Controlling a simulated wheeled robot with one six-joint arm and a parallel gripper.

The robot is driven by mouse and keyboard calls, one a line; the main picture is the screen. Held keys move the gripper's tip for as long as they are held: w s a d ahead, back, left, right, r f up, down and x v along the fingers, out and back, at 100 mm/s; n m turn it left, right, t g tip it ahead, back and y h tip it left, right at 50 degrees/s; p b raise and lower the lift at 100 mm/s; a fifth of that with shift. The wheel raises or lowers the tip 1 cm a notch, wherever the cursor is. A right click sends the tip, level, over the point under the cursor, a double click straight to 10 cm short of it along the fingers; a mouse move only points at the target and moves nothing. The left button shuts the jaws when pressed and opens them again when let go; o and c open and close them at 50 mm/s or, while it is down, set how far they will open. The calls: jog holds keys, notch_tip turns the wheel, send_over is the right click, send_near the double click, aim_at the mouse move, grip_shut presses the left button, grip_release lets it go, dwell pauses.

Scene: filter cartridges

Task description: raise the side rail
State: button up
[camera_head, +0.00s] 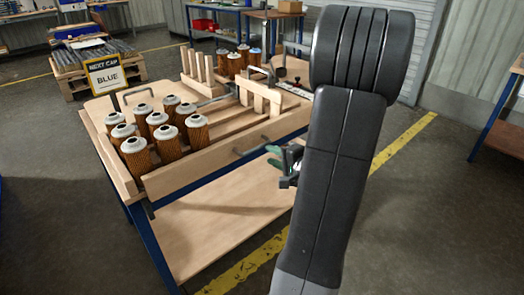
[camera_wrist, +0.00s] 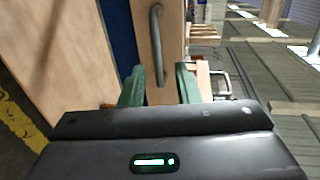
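The side rail (camera_head: 205,160) is a long pale wooden board along the near long side of the workbench, with a grey bar handle (camera_head: 250,144) on its outer face. In the wrist view the rail (camera_wrist: 171,18) is upright in the picture, and its handle (camera_wrist: 157,45) runs between the lines of my two green fingers. My gripper (camera_head: 275,157) is just right of the handle in the head view. In the wrist view my gripper (camera_wrist: 157,72) is open, with nothing seen held. Whether the fingertips reach around the handle cannot be told.
Several orange filter cartridges with pale caps (camera_head: 158,119) stand behind the rail at the left; more (camera_head: 240,60) stand at the back. Wooden slotted racks (camera_head: 262,98) sit at the right. A sign (camera_head: 105,76) reads "NEXT CAP BLUE". A lower shelf (camera_head: 225,215) lies beneath.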

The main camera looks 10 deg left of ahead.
aim_at(255, 149)
jog(key=shift+v, duration=2.25)
jog(key=x, duration=1.4)
jog(key=shift+b, duration=0.35)
jog(key=shift+f, duration=0.1)
jog(key=shift+s, duration=0.1)
